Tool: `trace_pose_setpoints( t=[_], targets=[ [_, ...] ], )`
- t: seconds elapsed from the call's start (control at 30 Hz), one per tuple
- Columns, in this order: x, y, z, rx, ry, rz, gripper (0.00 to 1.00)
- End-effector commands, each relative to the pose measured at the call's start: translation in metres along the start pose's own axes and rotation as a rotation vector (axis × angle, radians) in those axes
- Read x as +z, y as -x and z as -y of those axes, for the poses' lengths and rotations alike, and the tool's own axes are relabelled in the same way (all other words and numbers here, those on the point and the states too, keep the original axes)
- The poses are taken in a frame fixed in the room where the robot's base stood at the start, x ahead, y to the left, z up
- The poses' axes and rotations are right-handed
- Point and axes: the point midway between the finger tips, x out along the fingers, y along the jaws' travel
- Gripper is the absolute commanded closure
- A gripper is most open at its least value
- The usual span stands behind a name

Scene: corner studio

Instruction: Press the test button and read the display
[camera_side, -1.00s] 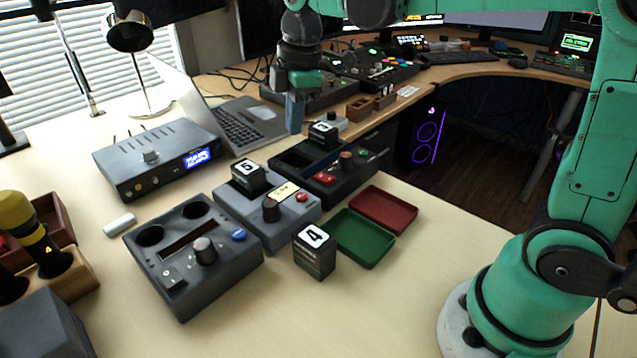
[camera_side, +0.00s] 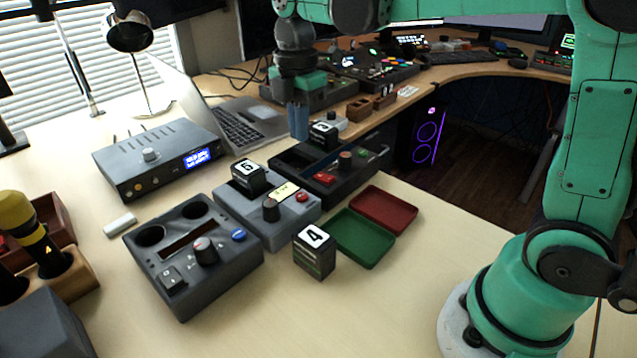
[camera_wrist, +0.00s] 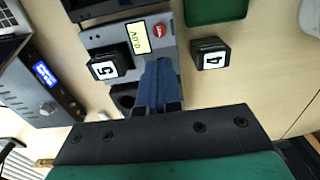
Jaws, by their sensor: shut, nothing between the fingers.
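The grey tester (camera_side: 283,222) stands mid-table with a red button (camera_side: 302,197), a black knob (camera_side: 270,209) and a small yellow display (camera_side: 286,190). Its characters are too small to read surely. A black block marked 5 (camera_side: 248,177) sits in the tester. In the wrist view the display (camera_wrist: 138,37) and red button (camera_wrist: 159,30) show, with block 5 (camera_wrist: 104,68) beside them. My gripper (camera_side: 299,134) is shut and empty, held behind the tester in the side view. In the wrist view its blue fingers (camera_wrist: 158,80) overlap the tester's edge; no contact with the button shows.
Block 4 (camera_side: 314,252) stands on the table near the green tray (camera_side: 362,240) and red tray (camera_side: 384,208). A dark grey box (camera_side: 190,285) stands in front. A dark station (camera_side: 345,184) holds another block. A blue-display instrument (camera_side: 158,172) stands left.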

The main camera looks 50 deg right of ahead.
Motion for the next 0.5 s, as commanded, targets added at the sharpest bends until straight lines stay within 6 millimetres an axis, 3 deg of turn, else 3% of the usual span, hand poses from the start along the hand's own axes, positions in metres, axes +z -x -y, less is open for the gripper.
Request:
trace_pose_setpoints(
  t=[0.3,0.5],
  targets=[
    [0.000,-0.062,0.000,0.000,-0.001,0.000,1.00],
    [0.000,-0.093,0.000,0.000,-0.001,0.000,1.00]
  ],
)
